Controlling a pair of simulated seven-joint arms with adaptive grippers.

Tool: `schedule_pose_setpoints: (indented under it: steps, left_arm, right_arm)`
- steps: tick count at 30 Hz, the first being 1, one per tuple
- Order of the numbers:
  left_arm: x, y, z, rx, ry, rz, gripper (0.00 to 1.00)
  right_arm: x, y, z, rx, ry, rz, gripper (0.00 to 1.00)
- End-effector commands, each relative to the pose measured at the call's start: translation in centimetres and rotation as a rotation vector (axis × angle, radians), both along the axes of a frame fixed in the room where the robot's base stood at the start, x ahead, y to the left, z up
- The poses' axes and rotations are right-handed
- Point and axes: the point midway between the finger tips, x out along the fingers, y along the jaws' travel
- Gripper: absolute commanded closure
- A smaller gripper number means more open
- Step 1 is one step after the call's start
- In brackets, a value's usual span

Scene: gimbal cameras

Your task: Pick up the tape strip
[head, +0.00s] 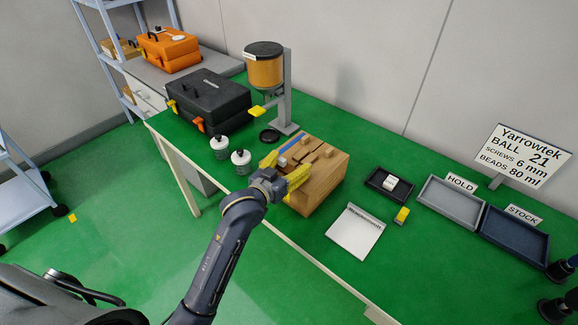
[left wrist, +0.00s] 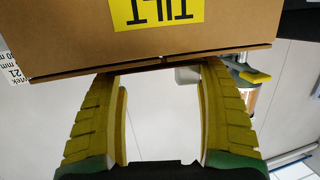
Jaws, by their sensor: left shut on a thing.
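The tape strip (head: 291,143) shows as a narrow blue band across the top of a brown cardboard box (head: 325,185), beside my left gripper. My left gripper (head: 284,166) reaches over the near left part of the box with its yellow fingers. In the left wrist view its two fingers (left wrist: 160,72) stand apart and their tips pass behind the box edge. The box's yellow TILT label (left wrist: 155,12) shows upside down there. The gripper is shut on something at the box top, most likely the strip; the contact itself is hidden.
White bottles (head: 240,162) and a black case (head: 207,100) stand left of the box. A dispenser (head: 265,65) stands behind it. A white sheet-like pad (head: 355,232), a dark tray (head: 388,187), a yellow item (head: 402,215) and HOLD (head: 450,205) and STOCK (head: 515,238) trays lie right.

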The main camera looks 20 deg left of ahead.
Motion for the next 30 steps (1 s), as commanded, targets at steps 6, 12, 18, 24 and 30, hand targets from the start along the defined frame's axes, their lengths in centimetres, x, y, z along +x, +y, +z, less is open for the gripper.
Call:
schedule_pose_setpoints:
  steps: [6,12,18,24,30]
  left_arm:
    - [0.1,0.0,3.2,-0.001,-0.007,0.0,0.72]
    - [0.1,0.0,7.7,0.001,-0.009,-0.001,1.0]
    - [0.1,0.0,12.3,0.0,-0.009,0.001,1.0]
    - [0.0,0.0,15.9,0.0,-0.007,0.001,1.0]
    - [0.0,0.0,18.0,-0.001,-0.005,0.0,1.0]
  right_arm:
    - [0.0,0.0,0.0,0.0,0.0,0.0,0.56]
    - [0.0,-0.2,0.0,-0.001,0.0,0.001,0.56]
    - [0.0,-0.4,0.0,-0.003,0.0,0.001,0.56]
    - [0.0,-0.4,0.0,-0.004,0.0,0.001,0.56]
    - [0.0,-0.4,0.0,-0.004,0.0,0.001,0.56]
